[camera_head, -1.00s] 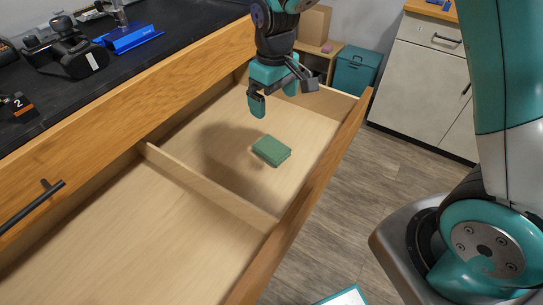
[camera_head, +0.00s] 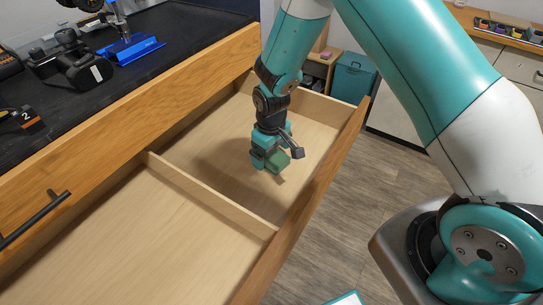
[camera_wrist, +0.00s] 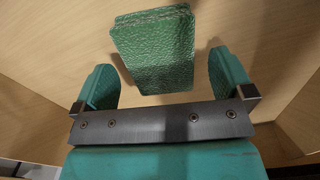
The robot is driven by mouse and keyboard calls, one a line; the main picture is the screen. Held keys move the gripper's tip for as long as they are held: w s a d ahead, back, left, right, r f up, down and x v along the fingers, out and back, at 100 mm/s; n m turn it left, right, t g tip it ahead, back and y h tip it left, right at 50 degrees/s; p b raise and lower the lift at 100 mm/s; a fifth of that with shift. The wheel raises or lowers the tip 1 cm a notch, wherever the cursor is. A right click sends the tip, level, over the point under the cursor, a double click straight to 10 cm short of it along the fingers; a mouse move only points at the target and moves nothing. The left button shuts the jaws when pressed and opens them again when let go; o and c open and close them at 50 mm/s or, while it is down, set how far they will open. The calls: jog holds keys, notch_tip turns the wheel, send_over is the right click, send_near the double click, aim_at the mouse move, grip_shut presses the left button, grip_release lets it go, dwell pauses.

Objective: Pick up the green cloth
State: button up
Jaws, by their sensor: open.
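The green cloth (camera_head: 278,162) is a small folded block lying on the floor of the open drawer's far compartment (camera_head: 228,152). In the wrist view the cloth (camera_wrist: 155,50) shows a rough, textured surface, with its lower end between the two teal fingers. My gripper (camera_head: 272,160) is inside that compartment, pointing down over the cloth and hiding part of it. In the wrist view my gripper (camera_wrist: 165,88) is open, with a finger on each side of the cloth and gaps between them.
A thin wooden divider (camera_head: 210,195) splits the drawer, and the near compartment (camera_head: 150,235) is empty. The drawer's front wall (camera_head: 300,215) stands to the right. A black worktop with a power tool (camera_head: 70,65) and a blue-based tool (camera_head: 135,48) is at upper left.

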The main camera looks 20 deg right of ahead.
aim_at(272, 155)
jog(key=shift+f, duration=0.8)
jog(key=c, duration=1)
notch_tip(272, 155, up, 10)
jog(key=shift+r+b, duration=0.1)
jog(key=shift+b, duration=0.4)
